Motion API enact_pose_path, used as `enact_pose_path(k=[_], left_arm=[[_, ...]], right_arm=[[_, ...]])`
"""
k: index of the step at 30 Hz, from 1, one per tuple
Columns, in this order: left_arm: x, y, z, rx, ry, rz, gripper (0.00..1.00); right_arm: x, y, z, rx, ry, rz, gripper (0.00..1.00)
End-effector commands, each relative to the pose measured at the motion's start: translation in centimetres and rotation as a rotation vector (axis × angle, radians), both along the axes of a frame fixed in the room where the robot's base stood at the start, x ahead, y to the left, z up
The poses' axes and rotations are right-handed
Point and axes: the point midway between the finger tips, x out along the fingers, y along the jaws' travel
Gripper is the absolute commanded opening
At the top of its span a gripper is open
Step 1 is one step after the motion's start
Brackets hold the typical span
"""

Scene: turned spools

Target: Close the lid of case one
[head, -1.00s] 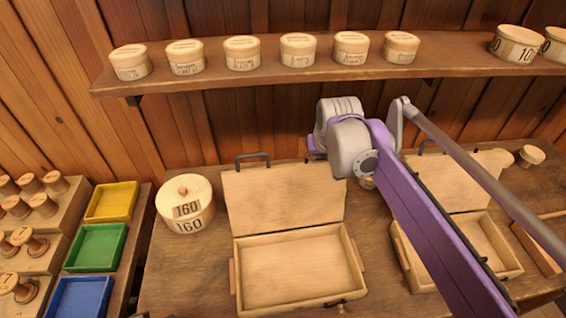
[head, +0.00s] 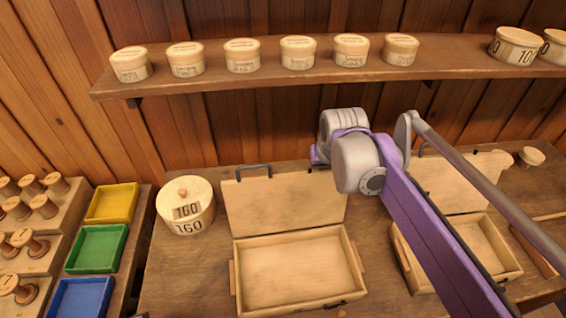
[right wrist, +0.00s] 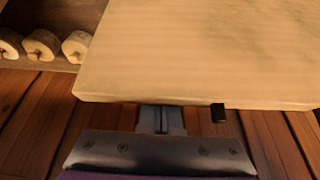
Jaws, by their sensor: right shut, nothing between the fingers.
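Two pale wooden cases stand on the bench in the head view, and I cannot read which is case one. The left case (head: 236,272) is empty, its lid (head: 285,205) raised and leaning at the back, with a dark handle (head: 253,170) on its top edge. The right case (head: 405,262) also has a raised lid (head: 460,185), partly hidden by my right arm. My right gripper (right wrist: 162,118) is shut and empty at the edge of a lid (right wrist: 200,50) in the right wrist view, its tips partly hidden by it. My left gripper is not in view.
A round wooden box (head: 186,207) marked 160 stands left of the left case. Yellow (head: 111,203), green (head: 97,248) and blue (head: 80,298) trays lie farther left beside racks of spools. Several round boxes stand on the wall shelf (head: 290,78) above.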

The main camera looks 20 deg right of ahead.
Motion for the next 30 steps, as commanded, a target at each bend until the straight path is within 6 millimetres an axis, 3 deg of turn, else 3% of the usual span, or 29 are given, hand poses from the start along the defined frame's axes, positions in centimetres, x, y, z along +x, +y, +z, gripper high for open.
enact_pose_path(k=[30], left_arm=[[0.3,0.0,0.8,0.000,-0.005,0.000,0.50]], right_arm=[[-4.0,0.8,0.1,0.000,0.000,0.000,0.00]])
